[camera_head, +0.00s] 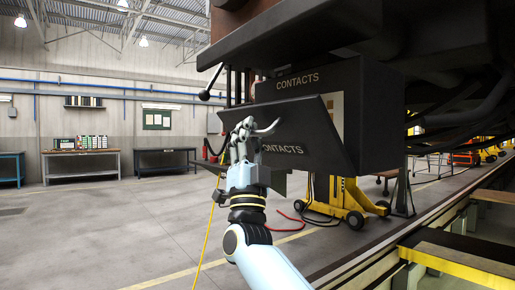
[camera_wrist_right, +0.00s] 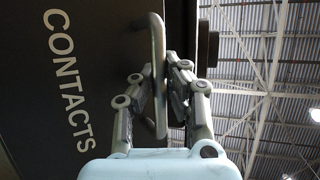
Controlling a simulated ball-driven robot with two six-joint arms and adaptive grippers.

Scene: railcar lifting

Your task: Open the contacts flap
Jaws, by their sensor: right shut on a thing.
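The contacts flap (camera_head: 300,135) is a black panel lettered CONTACTS, on the front of a black box (camera_head: 375,112) under the railcar. The flap is tilted outward from the box, and a pale strip of the interior shows behind its right edge. My right gripper (camera_head: 243,128) is shut on the flap's curved metal handle (camera_head: 268,128) at the flap's left part. In the right wrist view the fingers (camera_wrist_right: 160,95) close around the handle bar (camera_wrist_right: 158,60), with the flap (camera_wrist_right: 90,80) behind it. My left gripper is not in view.
A yellow jack (camera_head: 345,200) on wheels stands below the box. A yellow cable (camera_head: 208,235) hangs near my right arm, and a red hose (camera_head: 290,230) lies on the floor. Rail edges run at the right. The floor at left is clear before the workbenches (camera_head: 80,163).

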